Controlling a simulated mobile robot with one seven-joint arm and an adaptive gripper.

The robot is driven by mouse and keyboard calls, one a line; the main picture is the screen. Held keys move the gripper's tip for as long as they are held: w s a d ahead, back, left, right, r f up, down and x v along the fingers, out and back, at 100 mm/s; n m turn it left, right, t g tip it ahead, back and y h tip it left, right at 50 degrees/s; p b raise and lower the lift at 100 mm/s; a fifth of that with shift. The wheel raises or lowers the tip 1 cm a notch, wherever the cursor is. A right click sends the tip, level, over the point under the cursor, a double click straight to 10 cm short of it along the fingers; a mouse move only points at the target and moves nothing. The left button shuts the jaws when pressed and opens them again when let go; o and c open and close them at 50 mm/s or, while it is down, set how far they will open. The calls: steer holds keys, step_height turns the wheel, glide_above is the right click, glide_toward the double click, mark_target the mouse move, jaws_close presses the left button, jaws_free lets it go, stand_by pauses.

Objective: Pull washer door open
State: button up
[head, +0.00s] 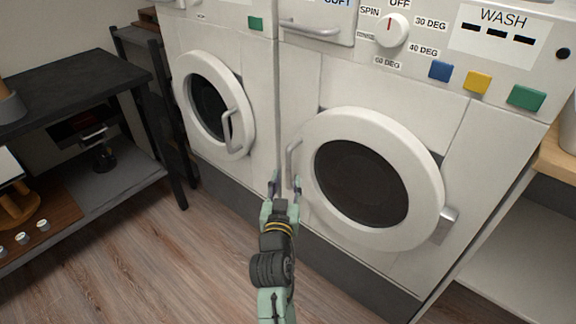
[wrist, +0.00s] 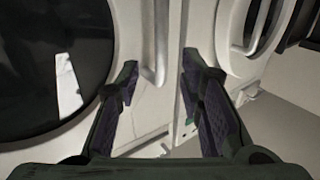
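The washer (head: 470,130) with the WASH label stands on the right in the head view. Its round white door (head: 428,180) with a dark window is shut. The door's vertical handle (head: 291,156) is on the door's left side. In the wrist view the handle (wrist: 161,40) runs down between my fingertips, and the door's dark window (wrist: 40,60) is at left. My gripper (head: 285,182) is open at the handle's lower end, with one finger to each side in the picture. I cannot tell whether the fingers touch it or how deep it sits between them.
A second machine (head: 205,38) with its own shut round door (head: 240,99) and handle (head: 227,132) stands close on the left. A dark shelf unit (head: 75,90) is at far left, and a wooden-topped shelf (head: 556,158) at far right. Wood floor (head: 150,265) in front is clear.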

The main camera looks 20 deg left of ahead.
mark_target(288, 165)
steer(key=p+x, duration=0.1)
steer(key=x, duration=0.7)
jaws_close()
stand_by(0.3)
stand_by(0.4)
